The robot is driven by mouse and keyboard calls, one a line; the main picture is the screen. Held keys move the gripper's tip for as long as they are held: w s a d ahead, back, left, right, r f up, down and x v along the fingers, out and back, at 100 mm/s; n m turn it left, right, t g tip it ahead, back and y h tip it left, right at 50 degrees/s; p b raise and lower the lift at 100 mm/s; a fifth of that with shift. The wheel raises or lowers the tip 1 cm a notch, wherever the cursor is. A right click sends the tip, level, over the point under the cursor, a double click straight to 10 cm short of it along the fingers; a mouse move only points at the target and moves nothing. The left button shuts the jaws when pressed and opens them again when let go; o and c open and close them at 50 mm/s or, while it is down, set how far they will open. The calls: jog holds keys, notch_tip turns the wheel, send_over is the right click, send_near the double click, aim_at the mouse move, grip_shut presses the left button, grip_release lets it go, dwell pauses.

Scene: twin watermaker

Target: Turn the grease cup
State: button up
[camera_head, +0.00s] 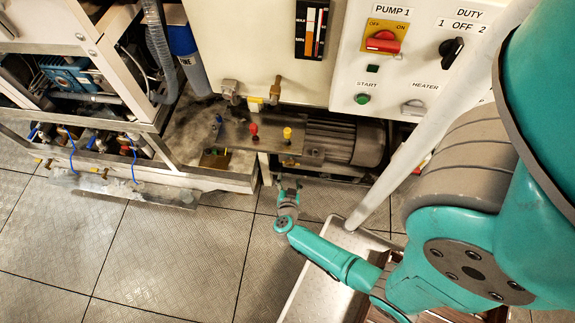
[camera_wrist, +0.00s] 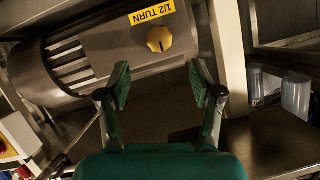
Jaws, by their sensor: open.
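The grease cup seems to be the round yellow knob (camera_wrist: 158,40) with a dark slot-like mark, under a yellow "1/2 TURN" label (camera_wrist: 152,12) in the wrist view. In the head view, a yellow knob (camera_head: 287,133) stands on the pump plate beside the ribbed motor; it looks like the same one. My gripper (camera_wrist: 159,82) is open and empty, its two fingers apart. The knob shows beyond the fingertips, roughly centred between them, with no visible contact. In the head view my gripper (camera_head: 289,188) is just in front of the pump plate, below the knob.
A red knob (camera_head: 254,130) stands left of the yellow one. The ribbed motor (camera_head: 340,142) lies to the right, under the control panel (camera_head: 410,60). A pale slanted post (camera_head: 425,135) stands right of my gripper. Open tiled floor (camera_head: 170,250) lies at the front left.

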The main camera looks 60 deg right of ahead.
aim_at(290, 166)
jog(key=x, duration=0.9)
jog(key=c, duration=1.1)
jog(key=shift+c, duration=0.2)
